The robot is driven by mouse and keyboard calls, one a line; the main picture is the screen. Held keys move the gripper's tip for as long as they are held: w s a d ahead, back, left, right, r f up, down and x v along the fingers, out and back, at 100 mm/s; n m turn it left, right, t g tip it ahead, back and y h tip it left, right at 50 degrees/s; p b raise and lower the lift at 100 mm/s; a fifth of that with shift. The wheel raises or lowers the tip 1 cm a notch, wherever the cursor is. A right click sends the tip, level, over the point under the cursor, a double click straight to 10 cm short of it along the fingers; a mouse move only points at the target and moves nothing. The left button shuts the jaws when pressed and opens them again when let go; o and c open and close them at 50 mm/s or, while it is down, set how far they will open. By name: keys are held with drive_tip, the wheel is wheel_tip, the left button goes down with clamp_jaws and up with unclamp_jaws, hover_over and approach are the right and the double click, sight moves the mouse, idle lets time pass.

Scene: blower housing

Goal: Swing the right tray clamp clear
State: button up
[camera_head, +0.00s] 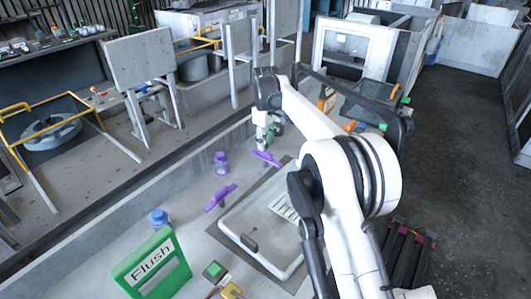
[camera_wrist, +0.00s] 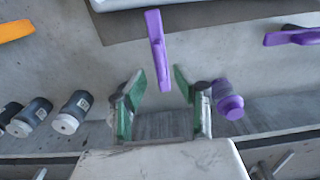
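The right tray clamp (camera_head: 266,158) is a purple bar at the tray's far edge in the head view. In the wrist view this purple clamp (camera_wrist: 157,48) stands nearly upright in the picture, its lower end between the green fingertips. My gripper (camera_head: 265,143) is just above and behind it in the head view. In the wrist view my gripper (camera_wrist: 160,80) is open, with gaps on both sides of the clamp; the height between them is unclear. The left clamp (camera_head: 219,197), also purple, also shows in the wrist view (camera_wrist: 292,37). The white-rimmed tray (camera_head: 232,236) is partly hidden by my arm.
A purple-capped bottle (camera_head: 221,163) stands between the clamps; in the wrist view the bottle (camera_wrist: 229,103) is beside the right finger. A blue-capped bottle (camera_head: 159,219) and green Flush box (camera_head: 151,265) stand nearer. Several dark bottles (camera_wrist: 74,112) are at left in the wrist view.

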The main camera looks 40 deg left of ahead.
sight(265, 152)
drive_tip(key=shift+f, duration=2.5)
drive_tip(key=shift+c, duration=0.5)
clamp_jaws()
